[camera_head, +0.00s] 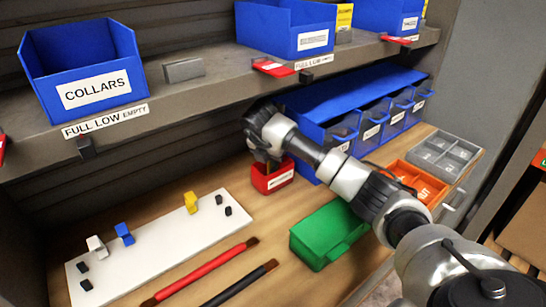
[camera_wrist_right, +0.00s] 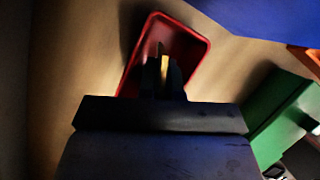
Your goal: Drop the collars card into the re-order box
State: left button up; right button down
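The red re-order box (camera_head: 272,178) stands on the wooden bench under the shelf, its front label too small to read. My right gripper (camera_head: 268,152) points down at its opening. In the right wrist view the box (camera_wrist_right: 202,48) lies beyond the dark fingertips (camera_wrist_right: 163,72), which overlap its inside. A thin yellowish strip shows between the fingertips. I cannot tell whether it is a card's edge or a gap. I cannot make out the collars card in either view. The blue COLLARS bin (camera_head: 85,62) stands on the shelf at upper left, with a grey block (camera_head: 184,70) beside it. My left gripper is out of view.
A green box (camera_head: 325,238) and orange tray (camera_head: 413,180) lie to the right under my arm. Blue bins (camera_head: 340,115) stand behind. The shelf edge (camera_head: 165,105) overhangs the bench.

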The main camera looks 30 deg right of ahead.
jog(key=shift+f+b, duration=0.45)
jog(key=shift+f, duration=0.15)
jog(key=c, duration=1.3)
grip_release()
jog(key=shift+r, duration=0.15)
jog(key=v, duration=0.3)
jog(key=shift+w+d+r+p, duration=0.1)
jog(key=shift+w+r+p, duration=0.1)
jog(key=shift+p, duration=0.1)
jog(key=s+a, duration=0.2)
jog(key=a, duration=0.1)
jog(key=s+a, duration=0.2)
jog(key=a, duration=0.2)
jog(key=s+a, duration=0.1)
jog(key=a, duration=0.3)
jog(key=shift+s+r, duration=0.25)
jog(key=shift+s, duration=0.15)
